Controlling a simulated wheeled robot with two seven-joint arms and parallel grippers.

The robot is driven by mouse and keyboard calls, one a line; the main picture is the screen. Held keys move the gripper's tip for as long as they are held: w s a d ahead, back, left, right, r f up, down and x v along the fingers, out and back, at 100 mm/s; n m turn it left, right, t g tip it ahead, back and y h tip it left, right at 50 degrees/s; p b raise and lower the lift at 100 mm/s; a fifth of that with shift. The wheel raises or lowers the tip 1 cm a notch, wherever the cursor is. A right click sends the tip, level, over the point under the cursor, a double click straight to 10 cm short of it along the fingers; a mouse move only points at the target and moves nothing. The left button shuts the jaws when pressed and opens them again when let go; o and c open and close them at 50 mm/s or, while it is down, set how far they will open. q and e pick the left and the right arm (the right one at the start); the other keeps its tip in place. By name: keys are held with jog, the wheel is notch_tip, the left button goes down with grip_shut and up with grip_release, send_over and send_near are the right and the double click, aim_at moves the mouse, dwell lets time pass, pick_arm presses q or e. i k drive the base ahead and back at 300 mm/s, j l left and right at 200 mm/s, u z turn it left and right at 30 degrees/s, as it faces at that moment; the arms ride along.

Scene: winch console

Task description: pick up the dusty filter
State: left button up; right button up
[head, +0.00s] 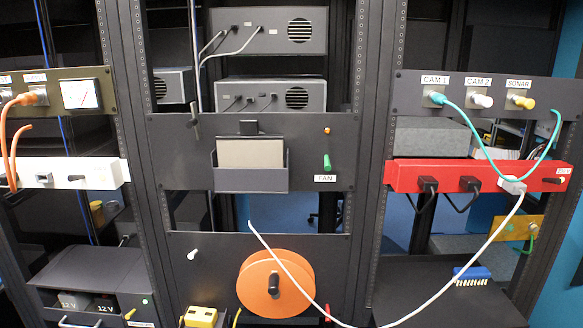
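A flat grey-brown panel (250,153), which looks like the dusty filter, stands upright in a dark open-topped holder (250,181) on the middle rack panel. Its lower part is hidden behind the holder's front. A small dark block (248,127) shows just above its top edge; I cannot tell whether it belongs to the filter. A green switch (326,162) sits right of the holder, above a FAN label (325,179). Neither of my grippers is in the head view, and nothing touches the filter.
An orange reel (265,285) sits below the holder. A white cable (448,284) loops from the red power strip (400,175) across the lower front. A teal cable (483,147) hangs under the CAM panel (415,103). A blue connector block (471,275) lies on the right shelf.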

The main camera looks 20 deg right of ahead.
aim_at(249, 148)
jog(key=k+l, duration=0.2)
jog(key=l, duration=0.2)
jog(key=k+l, duration=0.25)
jog(key=l, duration=0.2)
jog(key=k+l, duration=0.2)
jog(key=l, duration=0.2)
